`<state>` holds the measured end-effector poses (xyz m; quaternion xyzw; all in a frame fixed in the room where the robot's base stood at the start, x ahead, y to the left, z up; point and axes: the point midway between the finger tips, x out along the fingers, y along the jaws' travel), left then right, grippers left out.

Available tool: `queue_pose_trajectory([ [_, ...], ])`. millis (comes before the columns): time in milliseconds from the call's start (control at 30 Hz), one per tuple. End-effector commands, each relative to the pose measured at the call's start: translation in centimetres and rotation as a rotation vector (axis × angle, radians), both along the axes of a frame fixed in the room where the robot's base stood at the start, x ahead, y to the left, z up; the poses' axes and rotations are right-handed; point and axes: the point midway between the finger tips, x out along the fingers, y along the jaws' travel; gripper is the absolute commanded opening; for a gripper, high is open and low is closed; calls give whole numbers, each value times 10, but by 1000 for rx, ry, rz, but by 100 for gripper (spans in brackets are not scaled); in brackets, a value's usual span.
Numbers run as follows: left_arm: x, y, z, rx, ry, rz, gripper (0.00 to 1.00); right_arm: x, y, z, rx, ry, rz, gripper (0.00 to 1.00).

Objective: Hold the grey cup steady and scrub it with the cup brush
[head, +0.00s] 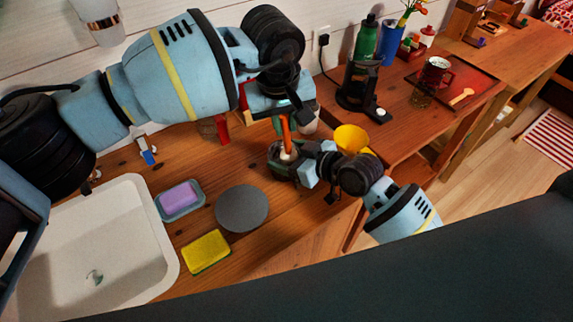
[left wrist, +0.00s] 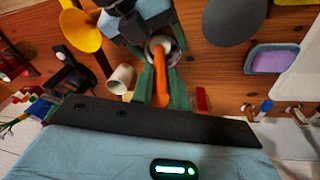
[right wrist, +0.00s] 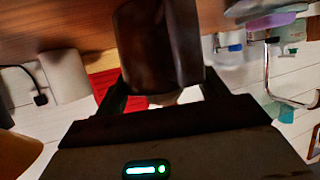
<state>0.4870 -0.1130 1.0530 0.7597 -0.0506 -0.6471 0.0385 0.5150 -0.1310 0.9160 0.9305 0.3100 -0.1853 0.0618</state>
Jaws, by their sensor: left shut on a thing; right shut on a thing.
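The grey cup (left wrist: 173,46) is upright above the counter, its mouth facing the left wrist camera. My right gripper (head: 297,166) is shut on it from the side. In the right wrist view the cup (right wrist: 160,50) is a large dark shape between the fingers (right wrist: 163,92). The cup brush has an orange handle (head: 286,132), which also shows in the left wrist view (left wrist: 161,82). My left gripper (head: 285,116) is shut on the brush from above. The brush's lower end is at the cup's mouth and looks inside it; its bristles are hidden.
A yellow funnel-like thing (head: 350,138) stands just right of the cup. A pale cup (left wrist: 122,78) is close by. A grey disc (head: 242,208), purple soap (head: 179,196), yellow sponge (head: 206,251) and white sink (head: 110,225) are to the left. A black stand (head: 358,90) is behind right.

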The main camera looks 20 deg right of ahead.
Motion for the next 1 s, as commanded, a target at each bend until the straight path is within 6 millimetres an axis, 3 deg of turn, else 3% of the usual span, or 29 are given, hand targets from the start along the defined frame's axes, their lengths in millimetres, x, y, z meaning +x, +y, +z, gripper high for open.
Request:
queue_pose_trajectory([
  [1000,0,0,28,-2,1,-1,0,0,0,0,1,-1,1,42],
])
